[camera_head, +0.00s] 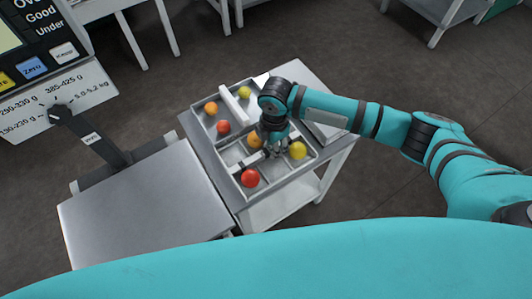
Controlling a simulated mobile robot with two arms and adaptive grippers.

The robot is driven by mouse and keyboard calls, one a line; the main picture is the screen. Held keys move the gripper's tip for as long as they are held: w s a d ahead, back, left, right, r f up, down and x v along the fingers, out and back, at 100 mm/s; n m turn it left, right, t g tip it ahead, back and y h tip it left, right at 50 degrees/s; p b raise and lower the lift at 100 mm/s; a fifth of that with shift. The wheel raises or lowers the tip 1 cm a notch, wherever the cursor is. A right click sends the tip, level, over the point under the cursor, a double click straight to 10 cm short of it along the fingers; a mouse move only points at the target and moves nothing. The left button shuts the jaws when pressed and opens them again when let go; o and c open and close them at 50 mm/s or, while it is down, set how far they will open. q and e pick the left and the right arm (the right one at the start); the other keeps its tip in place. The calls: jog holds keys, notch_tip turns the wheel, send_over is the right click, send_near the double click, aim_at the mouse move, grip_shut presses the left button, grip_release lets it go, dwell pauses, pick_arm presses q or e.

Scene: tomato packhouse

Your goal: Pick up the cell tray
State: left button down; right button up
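The grey cell tray (232,155) lies on a small table in the middle of the head view. It has low walls and dividers. Its cells hold a red tomato (250,178), a yellow tomato (298,151), an orange tomato (254,139) and several more towards the back. A pale bar (250,161) crosses its near half. My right gripper (275,150) points down over the near half, between the orange and yellow tomatoes. Its fingertips are small and dark, so I cannot tell whether they are open or touch the tray. My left gripper is out of view.
The small table (328,158) has a pale flat item (322,128) at its right side. A scale with a flat metal plate (145,215) and a large display (45,50) stands close on the left. Other tables stand at the back. The floor on the right is clear.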

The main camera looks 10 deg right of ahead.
grip_shut()
jog(key=shift+r, duration=0.1)
